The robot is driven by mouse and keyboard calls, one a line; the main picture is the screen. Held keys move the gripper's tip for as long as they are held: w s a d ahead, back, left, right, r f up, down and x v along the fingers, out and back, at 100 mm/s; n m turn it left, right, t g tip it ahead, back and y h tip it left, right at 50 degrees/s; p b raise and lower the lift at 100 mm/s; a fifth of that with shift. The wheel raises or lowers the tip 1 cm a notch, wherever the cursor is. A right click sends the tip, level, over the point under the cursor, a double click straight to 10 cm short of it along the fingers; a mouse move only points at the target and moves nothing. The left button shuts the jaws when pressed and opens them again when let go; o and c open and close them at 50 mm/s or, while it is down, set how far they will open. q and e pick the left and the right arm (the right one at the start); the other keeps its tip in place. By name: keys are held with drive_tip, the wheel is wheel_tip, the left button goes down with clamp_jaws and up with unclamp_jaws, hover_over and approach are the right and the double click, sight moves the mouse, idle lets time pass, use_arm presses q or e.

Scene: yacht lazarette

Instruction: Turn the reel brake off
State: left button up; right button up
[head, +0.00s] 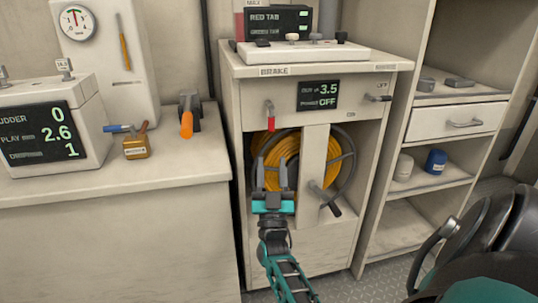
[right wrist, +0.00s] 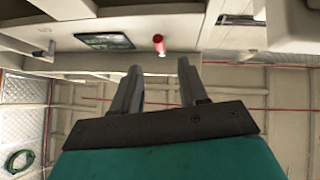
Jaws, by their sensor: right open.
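The cabinet (head: 300,238) holds a reel of yellow hose or line (head: 283,157) in its open bay. A lever with a red grip (head: 271,121) hangs down from the front panel, under a label that seems to read BRAKE (head: 274,71). The red grip also shows end-on in the right wrist view (right wrist: 158,43). A dark display (head: 318,94) beside it reads 3.5 and OFF. My right gripper (head: 271,163) is open and empty, fingers pointing up, below the red grip in the picture and apart from it. My left gripper is not in view.
A crank handle (head: 325,198) sticks out right of the reel, and a second lever (head: 378,98) sits at the panel's right. Shelves (head: 412,212) stand at right.

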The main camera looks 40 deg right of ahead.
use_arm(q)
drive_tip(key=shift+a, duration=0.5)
use_arm(e)
drive_tip(key=v, duration=0.3)
